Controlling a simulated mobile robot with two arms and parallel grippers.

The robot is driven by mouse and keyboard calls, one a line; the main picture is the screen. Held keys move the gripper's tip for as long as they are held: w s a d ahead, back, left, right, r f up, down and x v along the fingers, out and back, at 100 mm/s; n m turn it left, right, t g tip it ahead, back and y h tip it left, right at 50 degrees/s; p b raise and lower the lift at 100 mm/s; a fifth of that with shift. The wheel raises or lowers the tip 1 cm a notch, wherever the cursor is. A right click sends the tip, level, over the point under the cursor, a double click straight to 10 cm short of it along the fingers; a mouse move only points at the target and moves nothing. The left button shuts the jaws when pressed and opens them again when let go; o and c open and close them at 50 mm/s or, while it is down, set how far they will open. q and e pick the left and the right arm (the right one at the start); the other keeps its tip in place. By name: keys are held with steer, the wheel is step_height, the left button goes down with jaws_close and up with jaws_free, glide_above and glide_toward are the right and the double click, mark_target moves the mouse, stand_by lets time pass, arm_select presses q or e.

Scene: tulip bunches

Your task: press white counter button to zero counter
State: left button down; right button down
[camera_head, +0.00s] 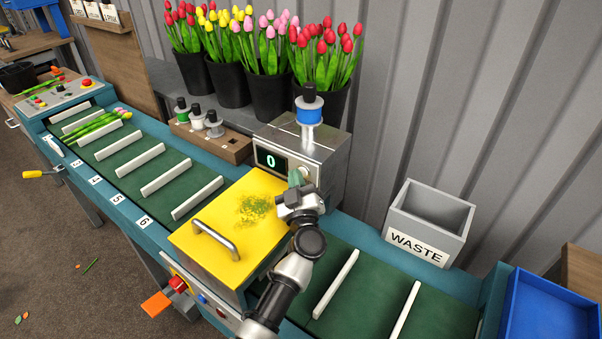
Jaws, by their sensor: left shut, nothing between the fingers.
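The counter box (318,148) is a grey metal housing behind the yellow cover, with a dark display (271,161) reading 0. A pale round button (304,171) shows on its front, right of the display, partly hidden by my gripper. My left gripper (295,178) is shut and empty, its greenish fingertips at or right beside the button. I cannot tell whether they touch it. My right gripper is not in view.
A yellow cover (225,240) with a handle stands just left of my arm. A grey waste bin (430,220) is to the right, a blue crate (550,307) at lower right. Tulip buckets (270,98) stand behind. A green slatted belt (140,165) runs left, carrying a few tulips (100,127).

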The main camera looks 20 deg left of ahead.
arm_select(q)
steer(key=shift+s, duration=0.1)
steer(key=shift+s+a+p, duration=0.25)
steer(key=shift+s+p, duration=0.4)
steer(key=shift+s, duration=0.05)
steer(key=shift+s+a+p, duration=0.15)
steer(key=shift+s+p, duration=0.2)
steer(key=shift+p, duration=0.05)
steer(key=s+p, duration=0.1)
steer(key=s+a+p, duration=0.1)
steer(key=s, duration=0.1)
steer(key=shift+s+a+r, duration=0.1)
steer(key=shift+s, duration=0.05)
steer(key=shift+s+a, duration=0.1)
steer(key=shift+s, duration=0.25)
